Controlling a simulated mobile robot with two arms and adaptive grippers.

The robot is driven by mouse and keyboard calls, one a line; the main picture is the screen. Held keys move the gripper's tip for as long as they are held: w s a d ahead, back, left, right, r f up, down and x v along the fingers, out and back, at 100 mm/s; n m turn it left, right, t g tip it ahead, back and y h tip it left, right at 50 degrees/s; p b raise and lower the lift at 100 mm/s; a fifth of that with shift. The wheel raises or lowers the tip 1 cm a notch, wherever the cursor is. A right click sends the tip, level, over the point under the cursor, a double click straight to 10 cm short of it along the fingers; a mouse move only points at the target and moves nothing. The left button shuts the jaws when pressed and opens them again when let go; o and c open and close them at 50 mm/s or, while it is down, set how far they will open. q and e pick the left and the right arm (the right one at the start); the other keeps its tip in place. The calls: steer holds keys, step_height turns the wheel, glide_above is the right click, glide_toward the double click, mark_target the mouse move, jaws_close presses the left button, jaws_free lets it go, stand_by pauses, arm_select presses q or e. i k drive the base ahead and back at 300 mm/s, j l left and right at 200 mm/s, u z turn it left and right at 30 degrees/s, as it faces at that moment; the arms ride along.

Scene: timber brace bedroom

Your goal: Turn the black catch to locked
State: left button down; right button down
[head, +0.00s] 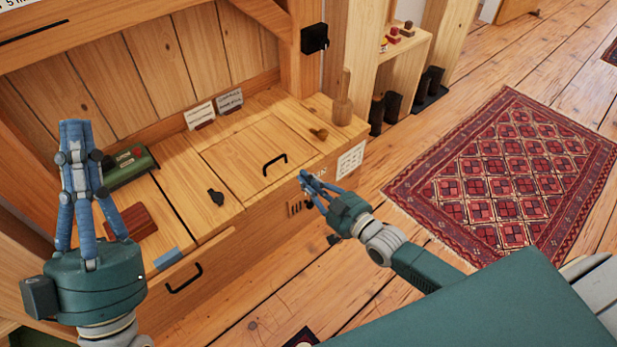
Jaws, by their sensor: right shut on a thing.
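A black catch-like turn piece (215,197) sits on the wooden bench top (185,200), beside a square lid (240,150) with a black bar handle (275,163). I cannot read its locked or unlocked position. My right gripper (306,180) is at the bench's front face, right of that piece and apart from it. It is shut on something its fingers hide. My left gripper (75,128) is raised at the left, pointing up, with its fingers drawn together and nothing visible between them.
A green box (130,166), a dark red block (132,222) and a blue block (167,259) are on the bench's left part. A wooden knob (319,133) is near the right end. A black box (314,38) is on the post. A patterned rug (500,180) lies on the floor.

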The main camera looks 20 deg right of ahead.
mark_target(218, 198)
steer(key=k+l, duration=0.25)
steer(key=k, duration=0.2)
steer(key=k+l, duration=0.25)
steer(key=k, duration=0.25)
